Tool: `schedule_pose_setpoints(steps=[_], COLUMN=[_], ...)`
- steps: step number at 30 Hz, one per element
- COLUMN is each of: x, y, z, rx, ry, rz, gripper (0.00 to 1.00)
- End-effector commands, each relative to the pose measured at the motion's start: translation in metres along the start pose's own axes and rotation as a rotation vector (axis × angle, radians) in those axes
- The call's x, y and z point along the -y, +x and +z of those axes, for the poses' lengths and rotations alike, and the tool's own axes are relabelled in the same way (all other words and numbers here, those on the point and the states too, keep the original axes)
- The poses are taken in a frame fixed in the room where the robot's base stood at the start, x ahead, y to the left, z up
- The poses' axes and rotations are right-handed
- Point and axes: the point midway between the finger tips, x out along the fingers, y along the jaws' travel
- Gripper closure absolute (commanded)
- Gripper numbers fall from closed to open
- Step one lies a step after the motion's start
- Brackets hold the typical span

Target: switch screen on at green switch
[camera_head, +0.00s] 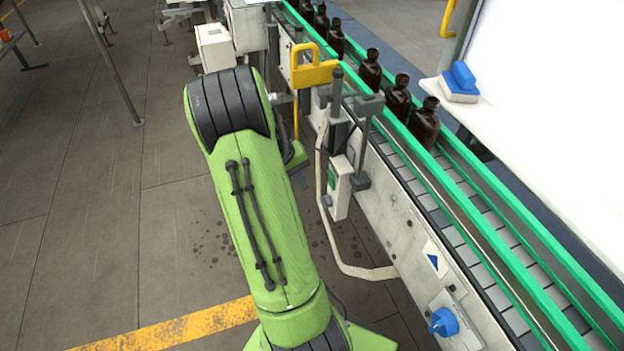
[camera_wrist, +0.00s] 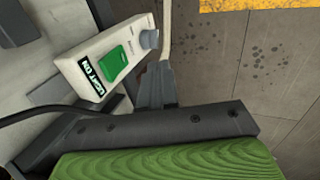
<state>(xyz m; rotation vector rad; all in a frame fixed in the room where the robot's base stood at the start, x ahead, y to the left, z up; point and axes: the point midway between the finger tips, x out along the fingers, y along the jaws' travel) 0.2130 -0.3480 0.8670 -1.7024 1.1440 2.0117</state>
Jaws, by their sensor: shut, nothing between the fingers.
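The green switch (camera_wrist: 114,64) is a green rocker on a pale control box (camera_wrist: 88,58), beside a black label that seems to read "LIGHT ON". A grey-blue knob (camera_wrist: 149,39) sits at the box's other end. In the head view the box (camera_head: 341,190) hangs on the conveyor's near side, its green switch (camera_head: 332,178) facing my arm. My gripper (camera_wrist: 157,76) is shut and empty, its fingers just beside the box's lower right edge in the wrist view. I cannot tell whether they touch it. In the head view my arm mostly hides the gripper. No screen is identifiable.
A conveyor with green rails (camera_head: 500,205) carries several amber bottles (camera_head: 425,122). A pale bent tube (camera_head: 335,255) loops below the box. A yellow bracket (camera_head: 313,70) and a blue knob (camera_head: 443,321) are on the conveyor's side.

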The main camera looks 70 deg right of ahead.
Motion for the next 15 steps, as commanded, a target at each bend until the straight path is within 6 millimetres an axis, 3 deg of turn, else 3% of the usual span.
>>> schedule_pose_setpoints(steps=[1, 6, 10, 15], x=[-0.001, 0.006, 0.010, 0.011], y=[-0.019, -0.057, -0.073, -0.079], z=[-0.001, -0.001, 0.000, 0.000], rx=[-0.004, -0.004, -0.001, 0.001], ry=[0.001, 0.003, 0.002, 0.004], rz=[0.002, 0.002, 0.001, 0.002], gripper=[1.00, 1.00, 1.00, 1.00])
